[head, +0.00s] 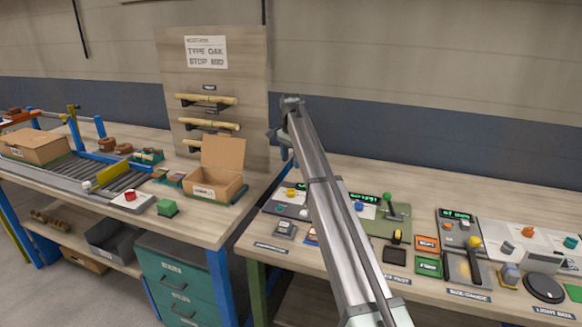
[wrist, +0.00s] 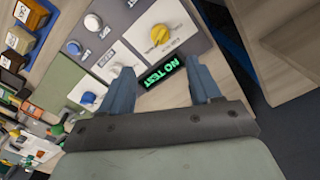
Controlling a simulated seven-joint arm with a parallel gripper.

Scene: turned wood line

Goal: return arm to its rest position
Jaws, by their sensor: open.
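My gripper (wrist: 158,66) shows in the wrist view with its two blue-grey fingers spread apart and nothing between them. The fingers point at a grey control panel (wrist: 127,45) with a yellow knob (wrist: 160,35) and a green-lit display (wrist: 160,74) reading "NO TEST". I cannot tell the exact gap between fingertips and panel. In the head view my arm (head: 335,210) rises from the bottom edge to a joint above the right bench, and my gripper cannot be made out there.
The right bench (head: 440,190) carries several panels, a green-knobbed lever (head: 388,197) and a black round pad (head: 544,287). The left bench holds an open cardboard box (head: 212,187) and a conveyor (head: 120,182). A board with wooden spindles (head: 208,100) stands behind.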

